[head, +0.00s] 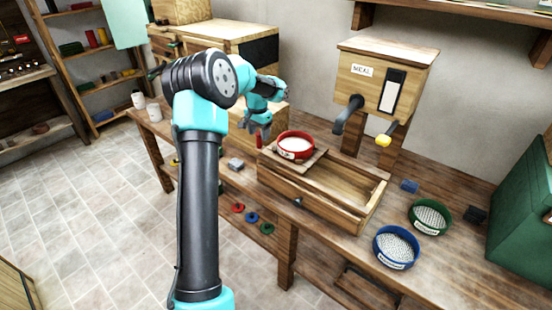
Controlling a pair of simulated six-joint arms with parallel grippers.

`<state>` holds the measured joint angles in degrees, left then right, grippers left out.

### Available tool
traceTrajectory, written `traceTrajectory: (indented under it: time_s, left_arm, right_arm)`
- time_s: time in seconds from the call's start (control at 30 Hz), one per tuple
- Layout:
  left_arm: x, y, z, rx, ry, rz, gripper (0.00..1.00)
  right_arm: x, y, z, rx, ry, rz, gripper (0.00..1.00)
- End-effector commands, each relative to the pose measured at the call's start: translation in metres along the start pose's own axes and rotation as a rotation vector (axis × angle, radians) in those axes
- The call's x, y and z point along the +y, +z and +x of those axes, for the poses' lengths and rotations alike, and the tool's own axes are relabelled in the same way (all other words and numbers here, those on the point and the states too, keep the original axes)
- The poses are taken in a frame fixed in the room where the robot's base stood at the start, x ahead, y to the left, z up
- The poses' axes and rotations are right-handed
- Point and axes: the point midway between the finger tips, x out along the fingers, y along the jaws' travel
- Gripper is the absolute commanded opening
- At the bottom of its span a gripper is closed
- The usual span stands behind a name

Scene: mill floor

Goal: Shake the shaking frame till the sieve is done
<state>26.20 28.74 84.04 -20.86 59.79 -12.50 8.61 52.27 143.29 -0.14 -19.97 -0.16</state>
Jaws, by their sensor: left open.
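A red round sieve (296,141) with a pale label and whitish contents sits on the wooden shaking frame (318,160), at the left end of a long open wooden box (335,209). A small upright red peg (259,141) stands just left of the sieve. My left gripper (258,134) is open, pointing down, close above or beside the red peg. Whether it touches the peg cannot be told. My right gripper is not in view.
On the bench right of the box stand a green sieve (430,214) and a blue sieve (396,244). A wooden dispenser (384,76) with a yellow knob (383,140) stands behind the box. A green bin (525,215) is at far right. The bench's front right is clear.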

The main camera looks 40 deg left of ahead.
Motion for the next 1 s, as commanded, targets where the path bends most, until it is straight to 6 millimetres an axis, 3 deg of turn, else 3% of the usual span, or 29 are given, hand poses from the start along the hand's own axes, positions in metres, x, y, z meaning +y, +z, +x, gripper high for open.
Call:
traceTrajectory:
  time_s: [0.5,0.67,1.0]
  left_arm:
    - [0.0,0.0,-0.001,0.0,0.0,0.0,0.17]
    - [0.005,0.0,-0.001,0.001,0.0,0.001,0.17]
    - [0.046,-0.001,-0.001,0.001,0.001,0.004,0.17]
  right_arm:
    - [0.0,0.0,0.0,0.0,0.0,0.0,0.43]
    - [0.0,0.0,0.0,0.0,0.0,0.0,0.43]
    - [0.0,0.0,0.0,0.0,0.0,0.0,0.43]
